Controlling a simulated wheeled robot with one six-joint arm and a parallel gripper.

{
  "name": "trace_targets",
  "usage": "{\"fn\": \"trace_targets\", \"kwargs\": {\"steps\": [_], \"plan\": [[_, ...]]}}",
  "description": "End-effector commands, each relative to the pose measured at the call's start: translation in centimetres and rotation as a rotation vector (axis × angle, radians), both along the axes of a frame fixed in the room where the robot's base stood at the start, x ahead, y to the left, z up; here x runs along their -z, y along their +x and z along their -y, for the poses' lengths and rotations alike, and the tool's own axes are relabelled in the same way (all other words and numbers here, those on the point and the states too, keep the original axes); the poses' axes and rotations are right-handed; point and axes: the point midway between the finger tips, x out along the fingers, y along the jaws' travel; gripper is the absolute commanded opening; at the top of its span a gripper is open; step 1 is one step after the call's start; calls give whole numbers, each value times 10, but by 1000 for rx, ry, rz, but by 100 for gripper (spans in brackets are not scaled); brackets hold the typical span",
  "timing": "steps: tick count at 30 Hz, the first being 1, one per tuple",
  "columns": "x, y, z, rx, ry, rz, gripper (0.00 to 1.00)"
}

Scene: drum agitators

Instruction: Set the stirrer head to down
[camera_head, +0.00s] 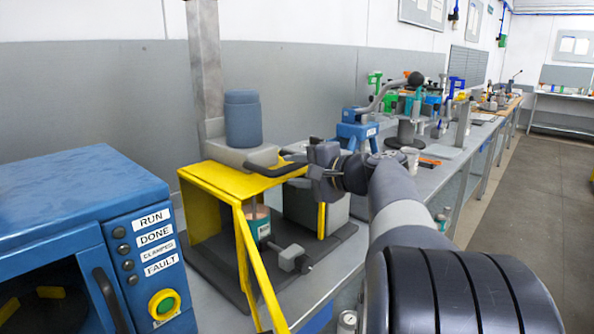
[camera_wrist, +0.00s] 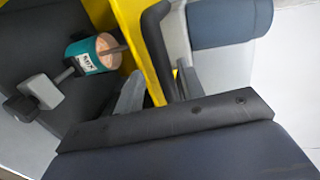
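The stirrer head is a grey block (camera_head: 228,152) with a dark blue motor (camera_head: 243,118) on top, on an upright steel column (camera_head: 205,60). A black bar handle (camera_head: 277,168) sticks out of its right side; it also shows in the wrist view (camera_wrist: 153,45). My gripper (camera_head: 290,168) is at this handle. In the wrist view its fingers (camera_wrist: 160,90) stand apart on either side of the bar's end, with gaps showing; contact is unclear. A teal can (camera_head: 257,224) stands below the head. In the wrist view a rod (camera_wrist: 114,49) reaches its mouth.
A yellow guard frame (camera_head: 215,180) surrounds the can under the head. A grey clamp block (camera_head: 292,257) sits on the dark base. A blue machine (camera_head: 75,215) with buttons stands at left. The right floor is clear.

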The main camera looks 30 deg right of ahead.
Motion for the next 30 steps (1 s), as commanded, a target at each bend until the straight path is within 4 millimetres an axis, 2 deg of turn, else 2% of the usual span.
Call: {"fn": "trace_targets", "kwargs": {"steps": [4, 8, 15, 21, 30], "plan": [[-2, -2, 1, 1, 0, 2, 37], [-5, -14, 6, 4, -2, 4, 37], [-14, -56, 22, 7, -2, 3, 37], [-20, -84, 32, 5, -1, 1, 37], [-23, -100, 36, 0, 0, 0, 37]]}}
